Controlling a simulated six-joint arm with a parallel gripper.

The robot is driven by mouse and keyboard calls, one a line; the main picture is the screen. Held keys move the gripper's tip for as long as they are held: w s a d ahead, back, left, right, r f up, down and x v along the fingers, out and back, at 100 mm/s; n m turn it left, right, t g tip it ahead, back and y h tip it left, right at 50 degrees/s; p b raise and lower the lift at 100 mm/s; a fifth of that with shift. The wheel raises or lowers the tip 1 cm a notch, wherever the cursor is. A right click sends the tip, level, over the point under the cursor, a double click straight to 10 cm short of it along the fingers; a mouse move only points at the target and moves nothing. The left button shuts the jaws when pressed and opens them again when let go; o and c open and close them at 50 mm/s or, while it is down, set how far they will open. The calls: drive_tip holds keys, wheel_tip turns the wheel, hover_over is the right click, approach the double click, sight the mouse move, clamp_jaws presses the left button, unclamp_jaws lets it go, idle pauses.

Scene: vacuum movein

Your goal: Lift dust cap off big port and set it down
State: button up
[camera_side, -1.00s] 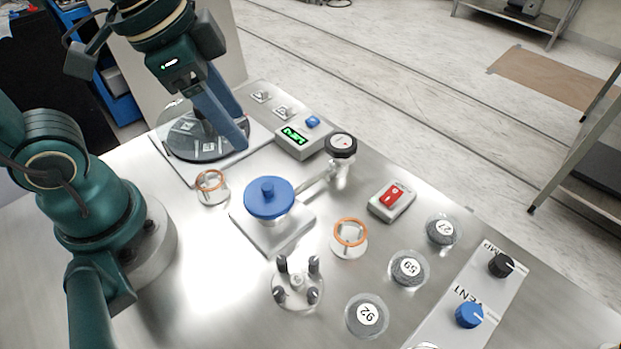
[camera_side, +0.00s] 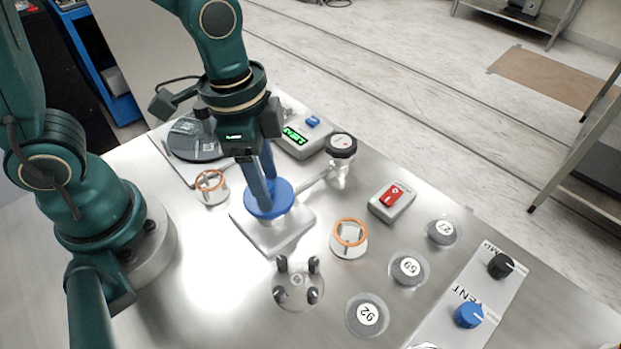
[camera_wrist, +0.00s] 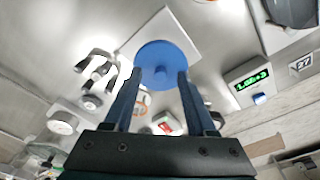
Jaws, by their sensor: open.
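The blue dust cap (camera_side: 283,203) is a round disc seated on the big port, which stands on a light square base (camera_side: 275,237). My gripper (camera_side: 267,203) points down at the cap in the side view, its two blue fingers open. In the wrist view the fingers (camera_wrist: 157,75) reach over the cap (camera_wrist: 165,52) on either side of its middle. The cap's central knob is hidden by the fingers in the side view. I cannot tell whether the fingers touch the knob or the cap. The port under the cap is mostly hidden.
Two orange-ringed clear parts (camera_side: 350,232) (camera_side: 210,181) stand close by. A red switch box (camera_side: 391,201), a clamp stand (camera_side: 298,288) and several numbered lids (camera_side: 367,315) are nearby. Bare table lies at front left.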

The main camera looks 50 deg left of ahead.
drive_tip(key=shift+c, duration=0.4)
clamp_jaws()
drive_tip(key=shift+r, duration=0.1)
drive_tip(key=shift+r, duration=0.55)
drive_tip(key=r, duration=0.3)
drive_tip(key=shift+w+a, duration=0.1)
drive_tip(key=shift+a, duration=0.1)
drive_tip(key=a+r, duration=0.9)
drive_tip(key=a, duration=0.2)
drive_tip(key=shift+s+r, duration=0.3)
drive_tip(key=shift+s, duration=0.05)
